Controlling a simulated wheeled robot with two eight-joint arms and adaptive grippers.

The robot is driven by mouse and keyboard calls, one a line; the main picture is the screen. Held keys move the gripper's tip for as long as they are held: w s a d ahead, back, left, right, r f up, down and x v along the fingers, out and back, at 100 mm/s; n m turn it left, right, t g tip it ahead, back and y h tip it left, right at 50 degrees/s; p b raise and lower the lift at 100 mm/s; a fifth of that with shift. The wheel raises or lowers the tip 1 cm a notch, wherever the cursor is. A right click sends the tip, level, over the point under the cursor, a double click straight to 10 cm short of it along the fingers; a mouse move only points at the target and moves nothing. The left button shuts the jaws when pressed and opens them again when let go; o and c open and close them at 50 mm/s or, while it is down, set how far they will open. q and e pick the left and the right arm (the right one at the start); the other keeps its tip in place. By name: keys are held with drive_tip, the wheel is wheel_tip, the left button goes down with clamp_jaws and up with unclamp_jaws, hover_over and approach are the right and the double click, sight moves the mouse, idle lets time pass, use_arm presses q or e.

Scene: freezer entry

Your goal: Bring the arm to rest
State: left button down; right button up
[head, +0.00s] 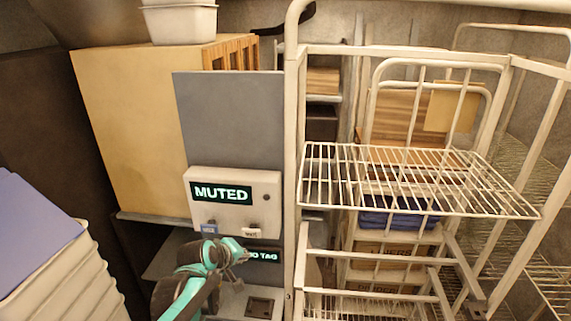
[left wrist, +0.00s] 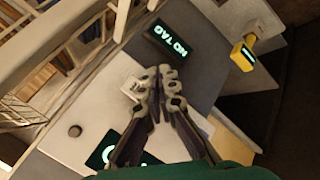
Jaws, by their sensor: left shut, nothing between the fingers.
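My left gripper (head: 243,252) is in front of the grey panel (head: 228,120), just below a white control box (head: 220,178). The box has a lit display reading "MUTED" (head: 222,193). Under it hang a blue tab (head: 209,229) and a white tab (head: 250,232). The gripper partly covers a second display reading "NO TAG" (head: 265,257). In the left wrist view the fingers (left wrist: 160,80) are shut and empty, beside the white tab (left wrist: 131,88). I cannot tell whether they touch it. My right gripper is out of view.
A white wire rack (head: 420,180) stands close on the right. Stacked pale trays (head: 75,270) are at lower left. A tan cabinet (head: 130,125) with a white tub (head: 180,22) on top stands behind the panel. A yellow device (left wrist: 243,56) shows in the left wrist view.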

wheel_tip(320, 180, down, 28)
drive_tip(key=b, duration=2.7)
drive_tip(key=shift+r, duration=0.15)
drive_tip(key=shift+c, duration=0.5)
use_arm(q)
drive_tip(key=s+f+m+y, duration=0.1)
drive_tip(key=s+f+m, duration=0.3)
drive_tip(key=s+f, duration=0.7)
drive_tip(key=s+f+m+g+y, duration=0.1)
drive_tip(key=s+f+m, duration=0.4)
drive_tip(key=s+f, duration=0.7)
wheel_tip(320, 180, down, 6)
drive_tip(key=shift+s+f+g, duration=0.1)
drive_tip(key=shift+s+g, duration=0.1)
drive_tip(key=shift+g, duration=0.1)
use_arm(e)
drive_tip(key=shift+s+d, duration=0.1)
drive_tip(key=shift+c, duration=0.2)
